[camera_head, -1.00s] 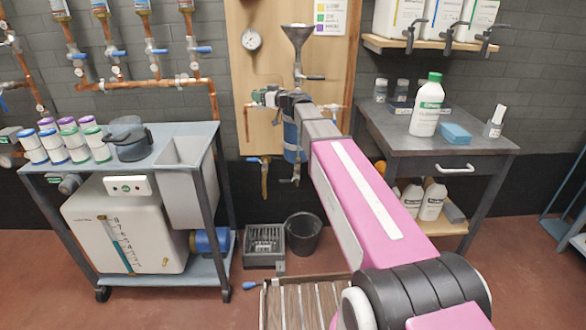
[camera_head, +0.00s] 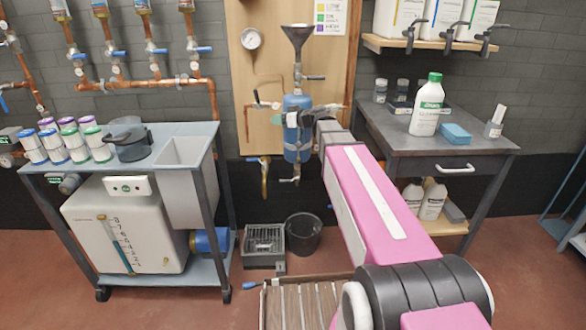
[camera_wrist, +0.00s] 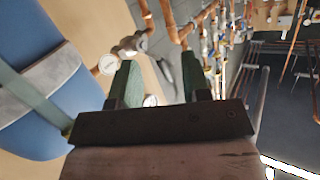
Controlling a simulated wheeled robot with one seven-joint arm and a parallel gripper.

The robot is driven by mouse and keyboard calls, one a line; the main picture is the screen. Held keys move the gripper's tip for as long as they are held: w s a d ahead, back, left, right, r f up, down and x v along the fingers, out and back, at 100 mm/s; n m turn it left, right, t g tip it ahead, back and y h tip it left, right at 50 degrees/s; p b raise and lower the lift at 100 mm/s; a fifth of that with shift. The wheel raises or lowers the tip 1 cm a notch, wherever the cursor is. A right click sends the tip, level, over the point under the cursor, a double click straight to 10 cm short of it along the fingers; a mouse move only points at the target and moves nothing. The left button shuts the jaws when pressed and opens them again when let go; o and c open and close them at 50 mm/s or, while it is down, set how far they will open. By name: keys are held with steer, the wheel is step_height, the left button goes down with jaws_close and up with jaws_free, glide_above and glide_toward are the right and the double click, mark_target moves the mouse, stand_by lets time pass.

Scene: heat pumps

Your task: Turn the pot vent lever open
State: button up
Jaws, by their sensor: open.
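The blue pot (camera_head: 296,102) is mounted upright on the wooden panel below a grey funnel (camera_head: 298,40). A dark-handled valve (camera_head: 312,77) sits between them. A copper side valve (camera_head: 264,104) is left of the pot; another side fitting is on its right, partly behind my arm. I cannot tell which handle is the vent lever. My gripper (camera_head: 276,117) is in front of the pot, pointing left. In the wrist view my gripper (camera_wrist: 158,84) has its green fingers apart and nothing between them. The pot (camera_wrist: 35,140) is at left there, and a copper-piped fitting (camera_wrist: 132,45) lies beyond the fingers.
A gauge (camera_head: 251,38) is on the panel's upper left. A cart (camera_head: 185,131) with cans and a dark pot stands left; a grey table (camera_head: 385,135) with bottles stands right. A black bucket (camera_head: 303,234) is on the floor below.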

steer(key=s+d+f+m+g+h, duration=0.1)
steer(key=s+f, duration=0.3)
steer(key=f, duration=0.4)
steer(key=s+d+f+m+g+h, duration=0.2)
steer(key=s+d+f+g+h, duration=0.1)
steer(key=f, duration=0.5)
steer(key=shift+s+d+f+m+h, duration=0.25)
steer(key=shift+s+h, duration=0.35)
steer(key=shift+s, duration=0.7)
steer(key=shift+a, duration=0.1)
steer(key=shift+r, duration=0.1)
steer(key=c, duration=0.3)
steer(key=shift+w+r+m, duration=0.35)
steer(key=shift+r, duration=0.05)
jaws_close()
steer(key=m+t+y, duration=0.5)
steer(key=m, duration=0.6)
glide_toward(258, 100)
steer(key=d+r, duration=0.3)
steer(key=d, duration=0.4)
steer(key=s+a+x, duration=0.1)
steer(key=s+x, duration=0.1)
steer(key=x, duration=1.1)
steer(key=shift+a, duration=0.35)
